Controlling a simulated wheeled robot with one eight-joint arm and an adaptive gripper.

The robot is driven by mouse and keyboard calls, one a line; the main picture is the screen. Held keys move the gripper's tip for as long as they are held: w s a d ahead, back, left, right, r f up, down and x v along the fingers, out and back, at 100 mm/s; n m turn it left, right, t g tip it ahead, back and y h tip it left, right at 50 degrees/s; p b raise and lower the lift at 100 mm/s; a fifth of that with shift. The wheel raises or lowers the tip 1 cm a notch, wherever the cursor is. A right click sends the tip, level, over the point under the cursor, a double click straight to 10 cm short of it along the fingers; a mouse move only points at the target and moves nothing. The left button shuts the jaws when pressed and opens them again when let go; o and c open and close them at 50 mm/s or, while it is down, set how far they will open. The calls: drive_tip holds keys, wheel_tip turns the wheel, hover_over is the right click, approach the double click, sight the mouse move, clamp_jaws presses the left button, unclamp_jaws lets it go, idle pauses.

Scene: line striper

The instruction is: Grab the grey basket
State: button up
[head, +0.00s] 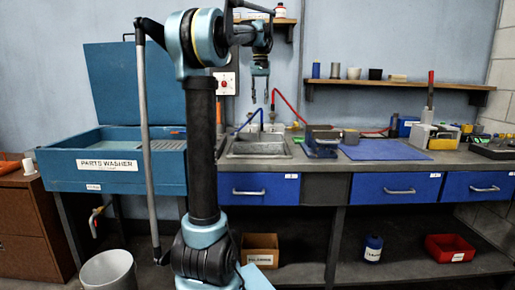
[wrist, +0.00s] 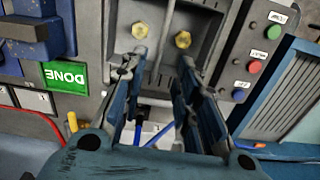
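A light grey round basket (head: 108,270), open at the top, stands on the floor at the lower left of the head view. It is below the blue parts washer, and its bottom is cut off by the frame edge. My gripper (head: 260,97) hangs high above the sink in the head view, far from the basket. In the wrist view my gripper (wrist: 158,72) has its two fingers apart with nothing between them. The basket does not show in the wrist view.
The blue parts washer (head: 112,165) and a brown cabinet (head: 30,220) stand near the basket. A workbench with blue drawers (head: 395,188) runs right. Below it are a cardboard box (head: 260,247) and red bin (head: 449,247). The wrist view shows a green DONE sign (wrist: 64,77).

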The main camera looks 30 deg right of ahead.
wheel_tip(320, 180, down, 14)
drive_tip(key=shift+w+a+r, duration=0.15)
drive_tip(key=shift+r, duration=0.1)
idle(0.4)
clamp_jaws()
